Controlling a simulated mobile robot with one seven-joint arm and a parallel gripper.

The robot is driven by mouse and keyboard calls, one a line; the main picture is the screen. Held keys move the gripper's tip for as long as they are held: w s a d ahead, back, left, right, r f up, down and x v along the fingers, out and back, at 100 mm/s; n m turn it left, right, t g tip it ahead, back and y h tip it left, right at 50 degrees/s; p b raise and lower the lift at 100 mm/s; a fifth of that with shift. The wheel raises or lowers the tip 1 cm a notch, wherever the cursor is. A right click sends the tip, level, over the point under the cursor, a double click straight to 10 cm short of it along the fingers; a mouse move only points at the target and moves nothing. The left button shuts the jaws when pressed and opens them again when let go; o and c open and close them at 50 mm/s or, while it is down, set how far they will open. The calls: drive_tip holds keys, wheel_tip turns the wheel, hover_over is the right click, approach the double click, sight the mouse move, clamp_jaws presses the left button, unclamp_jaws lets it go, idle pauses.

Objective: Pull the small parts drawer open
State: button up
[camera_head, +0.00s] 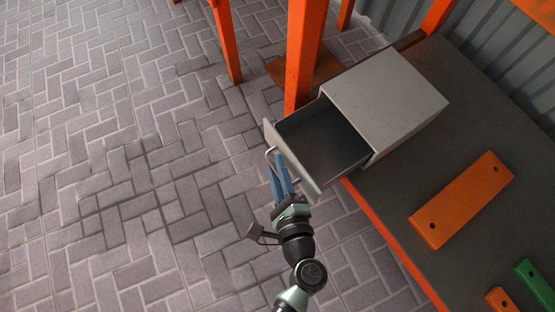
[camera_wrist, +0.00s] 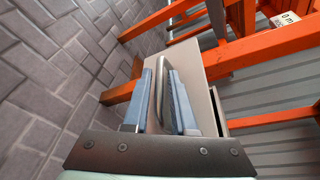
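The small parts drawer (camera_head: 318,139) is a dark-lined tray with a pale front. It sticks well out of a light grey cabinet (camera_head: 384,98) towards the lower left, and looks empty. Its curved metal handle (camera_head: 270,152) is on the front face. My gripper (camera_head: 279,176) is at this handle, with its blue fingers close together. In the wrist view, the handle (camera_wrist: 179,98) runs between the two fingers of my gripper (camera_wrist: 165,85), which look closed around it. The exact contact is hard to see. The drawer front (camera_wrist: 197,85) is just behind it.
The cabinet stands on a dark tabletop (camera_head: 395,178) with an orange edge. An orange board (camera_head: 461,199) and smaller orange (camera_head: 501,299) and green (camera_head: 537,284) pieces lie there. An orange post (camera_head: 302,55) stands near the drawer. Paved floor (camera_head: 130,170) is open at left.

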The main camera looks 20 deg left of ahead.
drive_tip(key=p+v, duration=0.5)
drive_tip(key=v, duration=0.8)
